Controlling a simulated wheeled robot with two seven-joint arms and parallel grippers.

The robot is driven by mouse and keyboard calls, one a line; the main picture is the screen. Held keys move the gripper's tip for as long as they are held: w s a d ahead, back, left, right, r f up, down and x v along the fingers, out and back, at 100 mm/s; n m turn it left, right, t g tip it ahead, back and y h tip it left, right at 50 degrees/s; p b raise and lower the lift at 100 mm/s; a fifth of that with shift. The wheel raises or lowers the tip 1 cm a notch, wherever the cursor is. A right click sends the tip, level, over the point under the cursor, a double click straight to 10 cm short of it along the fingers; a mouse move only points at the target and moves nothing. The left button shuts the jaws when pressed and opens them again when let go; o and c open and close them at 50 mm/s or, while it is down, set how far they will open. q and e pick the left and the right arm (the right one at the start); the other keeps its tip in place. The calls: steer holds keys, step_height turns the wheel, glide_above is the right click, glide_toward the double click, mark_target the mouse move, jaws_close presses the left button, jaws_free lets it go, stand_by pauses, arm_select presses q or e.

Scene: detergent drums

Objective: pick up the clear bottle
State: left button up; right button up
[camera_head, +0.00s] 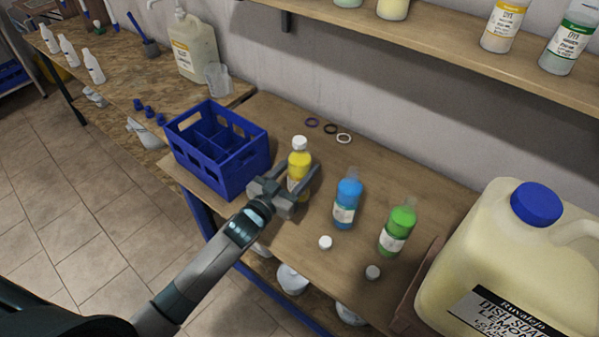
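Three small see-through bottles with coloured contents stand on the wooden bench; I cannot tell which one is called the clear bottle. The yellow-filled bottle (299,157) is upright with a white cap. The blue-filled bottle (347,203) and the green-filled bottle (397,232) stand to its right, upright and apparently uncapped. My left gripper (300,168) is at the yellow-filled bottle, its fingers spread on either side of it. The fingers look apart from the bottle, though contact is hard to judge. The gripper hides the bottle's lower part. My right gripper is out of view.
A blue divided crate (218,148) stands just left of the gripper. White caps (325,242) lie near the bench's front edge, and several rings (330,129) lie behind. A large soap jug (510,265) fills the right. A shelf (430,42) overhangs the back.

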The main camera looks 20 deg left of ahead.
mark_target(296, 148)
arm_select(q)
step_height(296, 148, up, 8)
steer(key=shift+r+b, duration=0.25)
steer(key=shift+b, duration=0.45)
